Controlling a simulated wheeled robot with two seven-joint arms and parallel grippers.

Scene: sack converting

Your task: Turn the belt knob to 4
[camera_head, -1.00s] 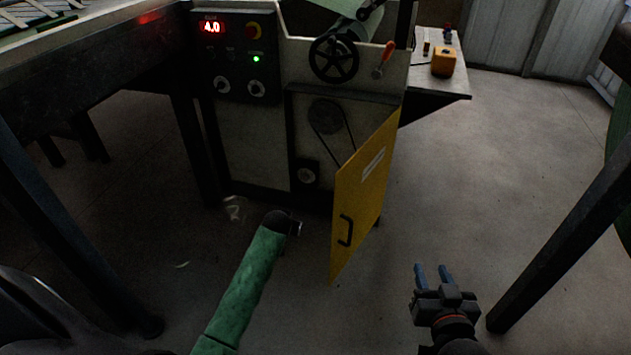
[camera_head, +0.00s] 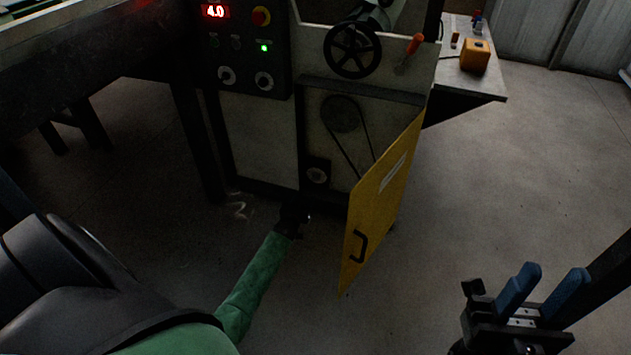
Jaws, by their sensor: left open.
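I cannot read which is the belt knob or any knob setting. My right gripper (camera_head: 543,290) has blue fingers spread apart, empty, at lower right.
A yellow guard door (camera_head: 381,205) hangs open at the machine's right. A handwheel (camera_head: 352,50) and an orange-handled lever (camera_head: 415,44) are above. A side table (camera_head: 462,82) holds a yellow box (camera_head: 475,55). Concrete floor right of the door is clear.

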